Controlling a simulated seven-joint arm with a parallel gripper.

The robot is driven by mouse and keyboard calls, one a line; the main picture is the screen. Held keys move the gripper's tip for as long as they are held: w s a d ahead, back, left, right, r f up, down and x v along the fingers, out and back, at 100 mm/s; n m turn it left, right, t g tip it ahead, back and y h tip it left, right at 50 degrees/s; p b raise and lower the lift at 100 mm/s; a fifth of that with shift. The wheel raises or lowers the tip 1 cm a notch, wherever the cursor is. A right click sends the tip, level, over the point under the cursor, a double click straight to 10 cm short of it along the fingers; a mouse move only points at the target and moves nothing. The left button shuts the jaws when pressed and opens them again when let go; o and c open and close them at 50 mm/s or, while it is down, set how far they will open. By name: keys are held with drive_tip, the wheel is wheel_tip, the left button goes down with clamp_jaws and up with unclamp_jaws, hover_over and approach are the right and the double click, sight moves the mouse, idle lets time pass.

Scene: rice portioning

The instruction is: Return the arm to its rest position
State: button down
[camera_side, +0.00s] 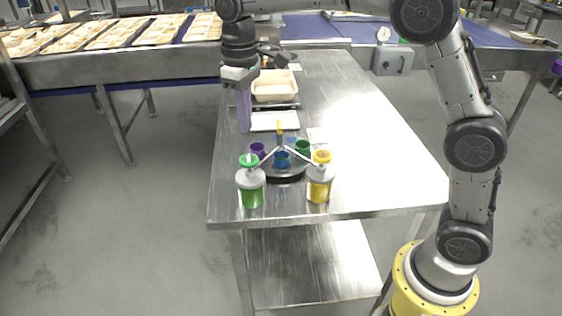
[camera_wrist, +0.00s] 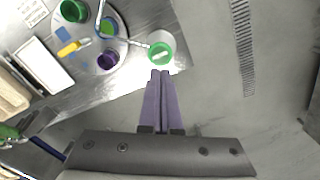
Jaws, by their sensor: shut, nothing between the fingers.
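My gripper (camera_side: 244,108) points straight down at the left edge of the steel table (camera_side: 360,130) in the side view. Its long purple fingers are together with nothing between them. In the wrist view my gripper (camera_wrist: 164,74) also shows shut, with its fingertips just below the green-topped dispenser (camera_wrist: 160,52) in the picture. In the side view that green dispenser (camera_side: 251,184) stands upright near the table's front left corner, apart from the fingers.
A yellow dispenser (camera_side: 319,180) stands beside the green one. A white scale (camera_side: 275,122) and a beige container (camera_side: 274,88) lie farther back. The table's right side is clear.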

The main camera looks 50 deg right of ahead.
drive_tip(key=shift+d, duration=0.1)
drive_tip(key=s+d+r+m+t, duration=0.1)
drive_tip(key=s+d+r+t, duration=0.3)
drive_tip(key=s+r, duration=0.75)
drive_tip(key=s+d+f+m+t, duration=0.1)
drive_tip(key=s+d+f+m, duration=0.1)
drive_tip(key=s+f, duration=1)
drive_tip(key=s+d, duration=0.1)
drive_tip(key=s, duration=0.3)
drive_tip(key=shift+s+f+t, duration=0.3)
drive_tip(key=shift+s+f, duration=0.05)
